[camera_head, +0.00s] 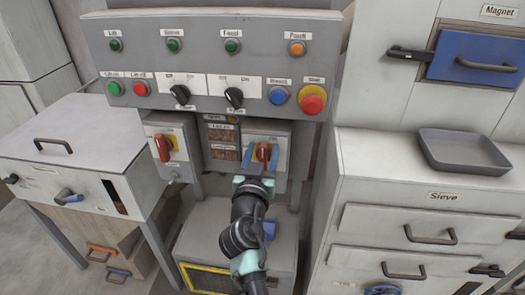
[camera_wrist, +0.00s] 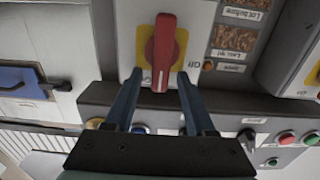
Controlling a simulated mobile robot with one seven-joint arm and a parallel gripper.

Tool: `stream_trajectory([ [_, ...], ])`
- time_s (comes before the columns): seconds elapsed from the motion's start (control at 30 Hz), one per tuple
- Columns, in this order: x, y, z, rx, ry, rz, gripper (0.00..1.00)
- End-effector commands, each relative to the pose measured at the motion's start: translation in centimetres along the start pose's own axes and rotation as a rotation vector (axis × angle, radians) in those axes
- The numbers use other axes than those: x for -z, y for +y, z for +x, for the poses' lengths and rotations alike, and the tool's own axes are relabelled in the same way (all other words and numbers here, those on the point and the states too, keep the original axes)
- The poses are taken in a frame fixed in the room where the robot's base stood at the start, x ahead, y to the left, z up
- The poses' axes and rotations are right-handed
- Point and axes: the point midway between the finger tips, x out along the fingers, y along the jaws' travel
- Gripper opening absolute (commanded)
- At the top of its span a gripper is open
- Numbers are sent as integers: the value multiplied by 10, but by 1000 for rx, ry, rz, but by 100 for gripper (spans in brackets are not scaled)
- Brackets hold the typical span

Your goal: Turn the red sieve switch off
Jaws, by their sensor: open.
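A red rotary switch (camera_head: 263,152) on a yellow plate is on the right grey box under the control panel; I take it as the sieve switch, though its name cannot be read. In the wrist view, which is turned over, its red handle (camera_wrist: 162,50) stands upright in line with the fingers. Its end points towards the control panel, and an "Off" mark is beside the plate. My gripper (camera_wrist: 160,80) is open, with one blue finger on each side of the handle's end; contact cannot be made out. In the head view my gripper (camera_head: 261,166) partly covers the box.
A similar red switch (camera_head: 163,148) is on the box to the left. The control panel (camera_head: 210,55) with buttons, black knobs and a red emergency button (camera_head: 312,102) overhangs the switches. The sieve cabinet (camera_head: 390,200), with a grey tray (camera_head: 463,152) on top, stands at right.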

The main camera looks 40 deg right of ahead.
Motion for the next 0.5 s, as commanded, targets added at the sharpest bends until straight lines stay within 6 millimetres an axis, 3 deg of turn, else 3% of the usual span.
stream_trajectory([
  [0.23, 0, 0, 0, 0, 1, 0, 53],
  [0.5, 0, 0, 0, 0, 0, 0, 5],
])
